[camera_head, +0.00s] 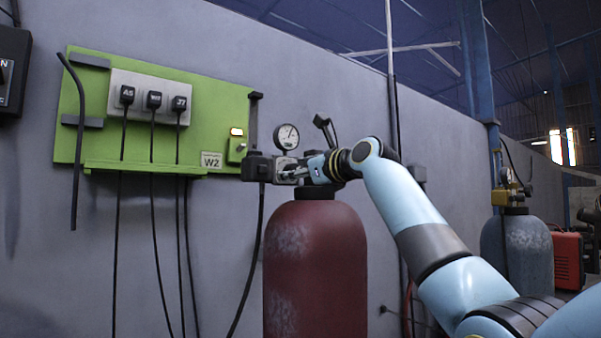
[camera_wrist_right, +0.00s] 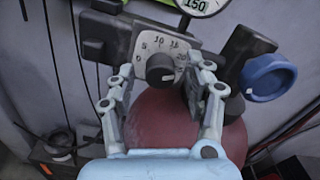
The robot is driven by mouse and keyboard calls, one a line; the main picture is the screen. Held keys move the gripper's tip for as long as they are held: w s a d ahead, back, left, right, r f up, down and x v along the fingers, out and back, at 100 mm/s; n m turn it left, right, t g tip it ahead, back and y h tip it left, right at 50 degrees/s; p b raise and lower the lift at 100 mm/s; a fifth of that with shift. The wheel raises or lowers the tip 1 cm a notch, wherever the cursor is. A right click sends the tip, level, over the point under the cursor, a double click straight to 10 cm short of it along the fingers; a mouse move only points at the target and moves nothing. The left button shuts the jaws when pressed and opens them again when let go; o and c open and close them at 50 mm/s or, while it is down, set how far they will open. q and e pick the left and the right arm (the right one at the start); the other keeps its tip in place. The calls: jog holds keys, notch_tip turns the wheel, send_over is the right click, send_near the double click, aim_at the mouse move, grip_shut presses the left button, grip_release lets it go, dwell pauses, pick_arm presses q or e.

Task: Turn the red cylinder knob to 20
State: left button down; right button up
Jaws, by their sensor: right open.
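The red cylinder (camera_head: 315,270) stands upright before the grey wall, with a regulator and round gauge (camera_head: 286,137) at its top. In the right wrist view, the dark round knob (camera_wrist_right: 160,70) sits on a grey plate (camera_wrist_right: 150,38) with a scale from 0 at left to 20 at right. A pale mark shows on the knob, but I cannot read its setting surely. My right gripper (camera_head: 297,171) is at the regulator. In the wrist view its open fingers (camera_wrist_right: 160,82) stand on either side of the knob, apart from it. My left gripper is out of view.
A blue round part (camera_wrist_right: 268,77) lies close right of the right finger. A green panel (camera_head: 225,110) with hanging black cables is on the wall at left. A blue-grey cylinder (camera_head: 517,262) and a red box (camera_head: 567,260) stand at far right.

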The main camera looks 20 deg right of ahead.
jog(key=v, duration=1.2)
